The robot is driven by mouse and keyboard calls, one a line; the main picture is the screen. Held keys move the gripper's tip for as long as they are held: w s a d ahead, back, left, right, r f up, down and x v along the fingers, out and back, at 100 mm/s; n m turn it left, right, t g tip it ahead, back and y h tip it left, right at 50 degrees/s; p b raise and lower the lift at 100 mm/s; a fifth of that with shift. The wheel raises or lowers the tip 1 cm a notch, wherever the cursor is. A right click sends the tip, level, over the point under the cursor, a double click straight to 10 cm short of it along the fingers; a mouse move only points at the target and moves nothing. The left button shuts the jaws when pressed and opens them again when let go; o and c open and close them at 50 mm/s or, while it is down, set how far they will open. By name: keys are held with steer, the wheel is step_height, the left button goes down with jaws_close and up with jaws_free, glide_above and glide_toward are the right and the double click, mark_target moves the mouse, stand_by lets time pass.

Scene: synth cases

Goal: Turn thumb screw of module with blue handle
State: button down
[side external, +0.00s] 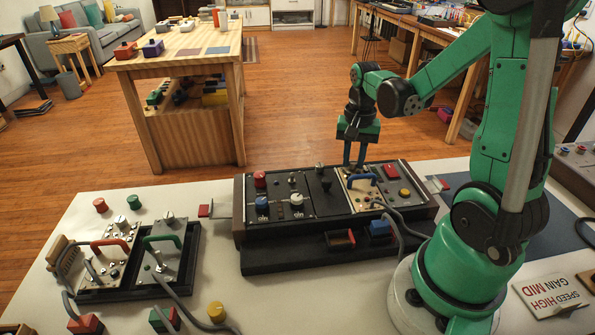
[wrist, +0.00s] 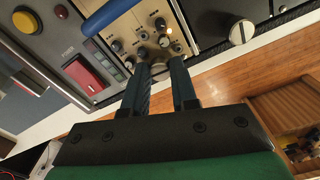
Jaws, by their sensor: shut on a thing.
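The module with the blue handle (side external: 362,180) is a beige panel seated in the dark rack (side external: 242,215). Its handle also shows in the wrist view (wrist: 106,14), on a panel with several small knobs. My gripper (side external: 353,164) points down at the module's far edge, behind the handle. In the wrist view my gripper (wrist: 161,60) has its two fingers closed around a thumb screw (wrist: 163,42) at the panel's edge. The fingers hide part of the screw, and its turn angle cannot be told.
Left of the module are a dark blank panel (side external: 322,190) and control panels with knobs. A panel with a red button (side external: 391,171) is on its right. Modules with a red handle (side external: 110,243) and a green handle (side external: 164,239) stand in a tray at left.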

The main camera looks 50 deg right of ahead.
mark_target(353, 162)
steer(key=m, duration=0.5)
steer(key=shift+m, duration=0.4)
steer(key=m, duration=0.5)
steer(key=shift+m, duration=0.3)
steer(key=c, duration=0.7)
jaws_free()
steer(key=shift+o, duration=0.2)
steer(key=shift+r, duration=2.85)
